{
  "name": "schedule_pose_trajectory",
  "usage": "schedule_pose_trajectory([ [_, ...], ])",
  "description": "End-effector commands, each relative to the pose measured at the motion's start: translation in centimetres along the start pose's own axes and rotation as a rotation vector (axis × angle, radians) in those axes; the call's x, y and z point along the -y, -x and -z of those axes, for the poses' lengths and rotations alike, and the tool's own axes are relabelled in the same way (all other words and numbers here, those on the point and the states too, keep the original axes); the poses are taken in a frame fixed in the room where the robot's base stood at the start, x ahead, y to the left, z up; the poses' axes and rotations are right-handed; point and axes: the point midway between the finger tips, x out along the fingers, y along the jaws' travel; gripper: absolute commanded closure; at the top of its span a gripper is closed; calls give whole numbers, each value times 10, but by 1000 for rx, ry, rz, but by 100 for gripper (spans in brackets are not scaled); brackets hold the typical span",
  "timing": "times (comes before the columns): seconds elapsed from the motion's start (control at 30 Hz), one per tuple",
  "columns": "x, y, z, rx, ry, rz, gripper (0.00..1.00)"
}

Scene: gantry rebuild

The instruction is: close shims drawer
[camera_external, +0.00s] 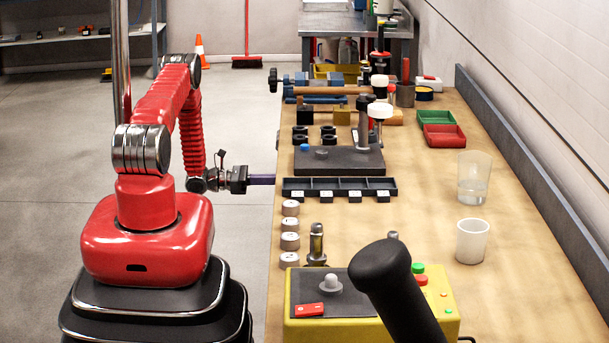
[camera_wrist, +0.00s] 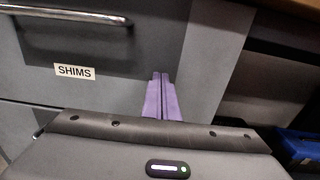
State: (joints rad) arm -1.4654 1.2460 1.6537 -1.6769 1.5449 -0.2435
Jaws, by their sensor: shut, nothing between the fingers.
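The shims drawer (camera_wrist: 40,50) shows in the wrist view as a dark grey front with a white "SHIMS" label (camera_wrist: 75,72) and a metal bar handle (camera_wrist: 70,14) above it. My gripper's purple fingers (camera_wrist: 162,76) are pressed together and empty, pointing at the grey face right of the label. I cannot tell whether they touch it. In the external view my gripper (camera_external: 274,180) is at the bench's left edge, and the drawer cannot be made out there. How far the drawer stands out is unclear.
The workbench (camera_external: 420,260) carries a black divided tray (camera_external: 340,188), a dark block with tools, and several pale round pieces along its left edge. A dark open space with a blue item (camera_wrist: 300,146) lies right of the drawer.

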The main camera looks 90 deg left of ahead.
Motion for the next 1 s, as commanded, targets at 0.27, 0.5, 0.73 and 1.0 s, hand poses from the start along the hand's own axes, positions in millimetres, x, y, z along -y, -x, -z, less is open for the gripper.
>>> schedule_pose_trajectory([
  [0.27, -2, -2, -2, 0, -7, 2, 100],
  [0.5, -2, 29, -1, 1, -3, -4, 100],
  [0.73, -2, 70, 0, 2, -1, -4, 100],
  [1.0, -2, 116, 0, 2, -1, -5, 100],
])
